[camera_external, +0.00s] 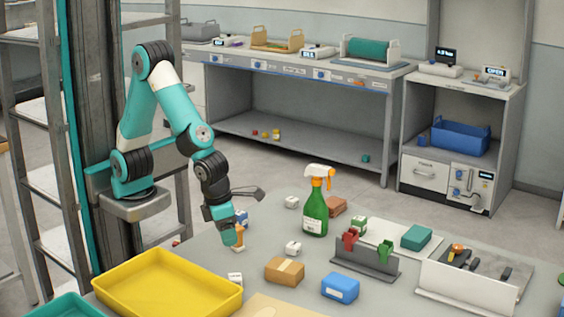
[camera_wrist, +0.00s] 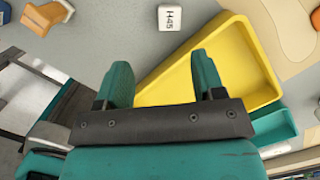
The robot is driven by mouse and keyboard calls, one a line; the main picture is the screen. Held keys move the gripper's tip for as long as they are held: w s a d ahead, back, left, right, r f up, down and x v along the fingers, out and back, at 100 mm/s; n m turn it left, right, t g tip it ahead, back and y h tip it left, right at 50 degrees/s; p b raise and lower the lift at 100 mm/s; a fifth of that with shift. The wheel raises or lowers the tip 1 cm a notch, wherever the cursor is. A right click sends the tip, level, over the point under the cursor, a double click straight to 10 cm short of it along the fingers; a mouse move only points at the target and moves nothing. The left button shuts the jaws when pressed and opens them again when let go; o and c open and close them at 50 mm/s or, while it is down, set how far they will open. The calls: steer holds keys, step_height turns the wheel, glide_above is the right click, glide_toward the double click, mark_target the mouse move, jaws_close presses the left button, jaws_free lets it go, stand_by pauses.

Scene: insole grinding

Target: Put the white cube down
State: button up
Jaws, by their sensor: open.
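A white cube marked H-45 (camera_wrist: 171,18) rests on the grey table at the top of the wrist view, beyond my fingertips and apart from them. It appears to be the white cube (camera_external: 235,279) beside the yellow tray in the external view. Other white cubes stand on the table, one near the middle (camera_external: 293,247) and one farther back (camera_external: 292,202). My gripper (camera_wrist: 158,72) is open, with nothing between its two teal fingers. In the external view my gripper (camera_external: 234,236) points down at the table's left side, next to an orange and white object (camera_external: 239,243).
The yellow tray (camera_external: 135,270) is at the front left, with a teal tray (camera_external: 62,306) beside it. A cardboard-coloured box (camera_external: 285,270), a blue box (camera_external: 340,288), a green spray bottle (camera_external: 315,210) and a grey rack (camera_external: 365,262) stand to the right.

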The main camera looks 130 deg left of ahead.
steer(key=s+a+r+n+y, duration=0.1)
steer(key=s+a+r+n, duration=0.2)
steer(key=n, duration=0.7)
steer(key=s+a+r+n+y, duration=0.1)
steer(key=s+a+r+n, duration=0.3)
steer(key=s+a+n, duration=0.3)
steer(key=s+a+r+n+g, duration=0.1)
steer(key=s+a+r+n, duration=0.3)
steer(key=s+n, duration=0.6)
steer(key=a+n, duration=0.1)
steer(key=n, duration=0.4)
steer(key=shift+s+y, duration=0.35)
steer(key=shift+y, duration=0.05)
steer(key=shift+r, duration=0.1)
steer(key=shift+c, duration=0.7)
